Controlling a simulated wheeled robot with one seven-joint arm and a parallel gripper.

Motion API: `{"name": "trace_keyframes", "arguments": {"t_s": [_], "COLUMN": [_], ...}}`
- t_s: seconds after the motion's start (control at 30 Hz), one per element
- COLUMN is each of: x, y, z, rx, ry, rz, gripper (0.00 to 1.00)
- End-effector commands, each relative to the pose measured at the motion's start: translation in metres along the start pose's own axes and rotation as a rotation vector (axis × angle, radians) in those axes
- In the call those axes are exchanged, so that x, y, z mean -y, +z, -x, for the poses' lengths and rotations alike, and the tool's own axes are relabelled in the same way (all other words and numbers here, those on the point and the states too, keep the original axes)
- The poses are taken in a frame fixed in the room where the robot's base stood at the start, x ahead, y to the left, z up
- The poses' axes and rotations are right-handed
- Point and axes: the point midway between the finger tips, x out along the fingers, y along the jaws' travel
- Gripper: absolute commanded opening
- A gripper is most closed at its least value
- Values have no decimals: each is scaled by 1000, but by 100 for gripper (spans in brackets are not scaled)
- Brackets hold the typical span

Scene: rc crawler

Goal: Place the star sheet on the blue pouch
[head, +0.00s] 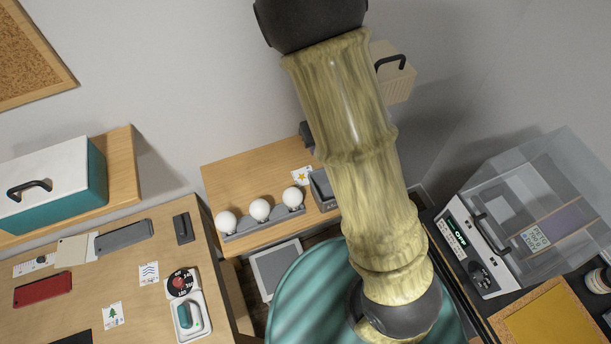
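The star sheet (301,175) is a small white card with an orange star. It lies on the wooden table (225,180) against the back wall, just left of my arm. No blue pouch can be made out in the head view. My pale, wood-grained arm rises through the middle of the picture to a dark joint at the top edge. It covers the right part of the back table. My gripper cannot be made out.
Three white globes on a grey base (265,223) stand before the star sheet. A grey box (323,190) is partly behind my arm. The left desk (100,285) holds a tree sheet (113,315), a wave sheet (149,273) and flat cases. A clear-lidded machine (490,245) stands right.

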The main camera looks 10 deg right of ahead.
Motion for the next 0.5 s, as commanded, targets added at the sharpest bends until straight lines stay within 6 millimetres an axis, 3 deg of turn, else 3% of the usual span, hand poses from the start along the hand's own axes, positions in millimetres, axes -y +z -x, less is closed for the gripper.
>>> {"name": "trace_keyframes", "arguments": {"t_s": [0.03,0.3,0.5], "x": [1,0,0], "y": [-1,-1,0], "z": [-13,-61,-85], "rx": [-2,-2,0], "ry": [-1,0,0], "rz": [-4,-3,-2], "gripper": [28,28,28]}}
